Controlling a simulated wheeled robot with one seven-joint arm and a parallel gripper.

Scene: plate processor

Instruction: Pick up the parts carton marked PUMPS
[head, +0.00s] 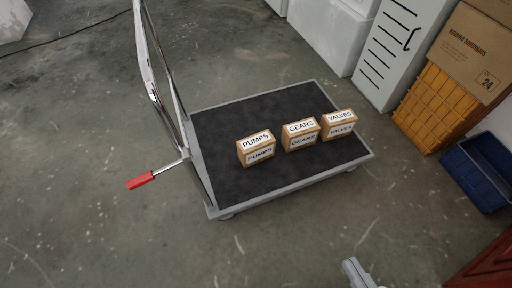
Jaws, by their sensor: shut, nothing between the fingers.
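The parts carton marked PUMPS (257,160) is a small brown box with white labels on its top and front. It stands on the dark deck of a flat trolley (225,191), left of two similar cartons. The carton marked GEARS (301,144) is in the middle of the row. The carton marked VALVES (340,132) is at the right. My gripper (350,264) shows only in part at the bottom edge, over the floor in front of the trolley. It is shut and empty, apart from all the cartons.
The trolley has a tall metal handle and a red-tipped lever (141,181) on its left. A white vented cabinet (402,50), an orange crate (436,108), a cardboard box (474,55) and a blue bin (478,172) stand at the right. The floor in front is clear.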

